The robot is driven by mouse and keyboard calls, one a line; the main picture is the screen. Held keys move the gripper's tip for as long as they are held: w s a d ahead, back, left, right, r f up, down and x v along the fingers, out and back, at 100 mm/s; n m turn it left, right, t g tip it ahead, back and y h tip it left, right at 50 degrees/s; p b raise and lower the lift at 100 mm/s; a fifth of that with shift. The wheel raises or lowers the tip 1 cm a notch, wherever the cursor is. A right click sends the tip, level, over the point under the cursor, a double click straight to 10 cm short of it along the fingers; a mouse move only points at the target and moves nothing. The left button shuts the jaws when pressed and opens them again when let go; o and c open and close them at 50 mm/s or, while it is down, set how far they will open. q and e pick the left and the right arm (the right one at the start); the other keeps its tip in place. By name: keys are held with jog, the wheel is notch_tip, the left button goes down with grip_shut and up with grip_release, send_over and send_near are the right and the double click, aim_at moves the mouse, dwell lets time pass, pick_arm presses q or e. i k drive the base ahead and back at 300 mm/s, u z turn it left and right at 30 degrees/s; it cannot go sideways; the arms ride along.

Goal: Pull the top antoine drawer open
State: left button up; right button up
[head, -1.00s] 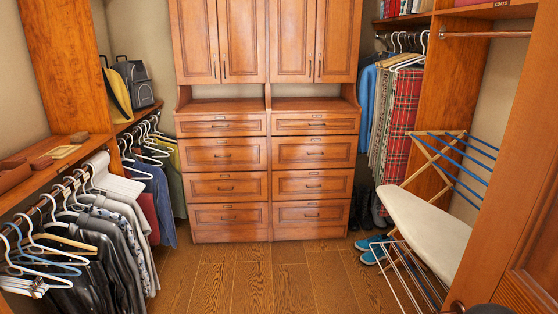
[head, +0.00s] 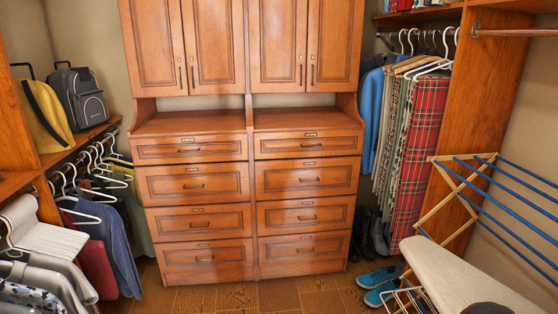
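A wooden dresser (head: 250,120) stands ahead with two columns of drawers below cupboard doors. The top left drawer (head: 215,150) and the top right drawer (head: 285,145) are both shut, each with a small dark handle and a label plate. The labels are too small to read, so I cannot tell which drawer is the antoine one. The lower drawers are also shut. Neither gripper is in view; a dark rounded part at the bottom right edge may be mine.
An ironing board (head: 465,280) and a drying rack with blue bars (head: 480,205) stand at right. Blue shoes (head: 378,285) lie on the floor beside them. Hanging clothes (head: 50,275) line the left side. The wooden floor (head: 235,298) before the dresser looks clear.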

aim_at(279, 145)
jog(key=z, duration=0.05)
jog(key=i, duration=1.35)
jog(key=z, duration=0.25)
jog(key=i, duration=1.65)
jog(key=z, duration=0.15)
